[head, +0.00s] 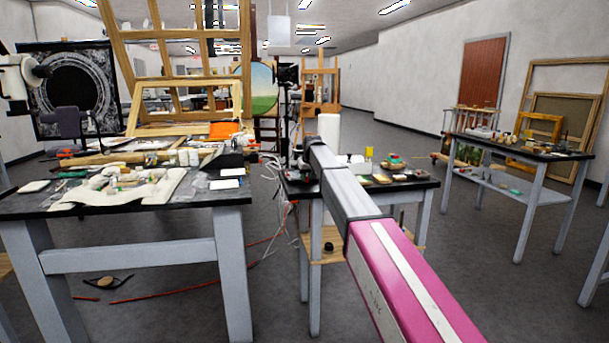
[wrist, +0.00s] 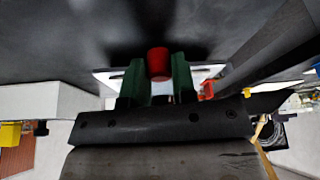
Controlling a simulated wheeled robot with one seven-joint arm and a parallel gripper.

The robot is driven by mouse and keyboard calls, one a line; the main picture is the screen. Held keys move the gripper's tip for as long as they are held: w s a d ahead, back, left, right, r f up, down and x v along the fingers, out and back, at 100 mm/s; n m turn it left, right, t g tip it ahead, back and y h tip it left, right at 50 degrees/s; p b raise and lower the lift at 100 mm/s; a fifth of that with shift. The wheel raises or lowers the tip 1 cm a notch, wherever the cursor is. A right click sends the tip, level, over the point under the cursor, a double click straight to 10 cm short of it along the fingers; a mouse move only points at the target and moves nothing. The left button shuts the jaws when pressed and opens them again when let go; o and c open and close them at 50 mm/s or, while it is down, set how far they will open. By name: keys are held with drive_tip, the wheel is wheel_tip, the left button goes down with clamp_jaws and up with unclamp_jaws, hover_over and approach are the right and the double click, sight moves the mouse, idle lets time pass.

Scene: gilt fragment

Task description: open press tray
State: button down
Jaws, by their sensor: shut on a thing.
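In the wrist view, which looks upside down, my gripper (wrist: 160,72) has two green fingers closed on a red cylindrical knob or handle (wrist: 158,60). A pale, flat, tray-like plate (wrist: 108,76) shows behind and to both sides of the fingers. I take it for the press tray, but its outline is mostly hidden by the fingers and the dark gripper body. I cannot tell how far it is pulled out. In the head view my pink and grey arm reaches over the small middle table, and my gripper cannot be made out there.
The middle table (head: 428,184) holds small pots and a white cylinder (head: 329,132). A cluttered long table (head: 100,209) stands to the left. A table (head: 540,153) with bottles and a leaning frame (head: 598,70) are at the right. Open floor (head: 470,235) lies between the middle and right tables.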

drive_tip(key=s, duration=0.2)
drive_tip(key=s+d, duration=0.1)
drive_tip(key=s, duration=0.1)
drive_tip(key=shift+s+d, duration=0.15)
drive_tip(key=shift+s, duration=0.1)
drive_tip(key=shift+w, duration=0.1)
drive_tip(key=c, duration=0.9)
unclamp_jaws()
drive_tip(key=shift+r, duration=0.1)
drive_tip(key=v, duration=1)
drive_tip(key=shift+r, duration=0.3)
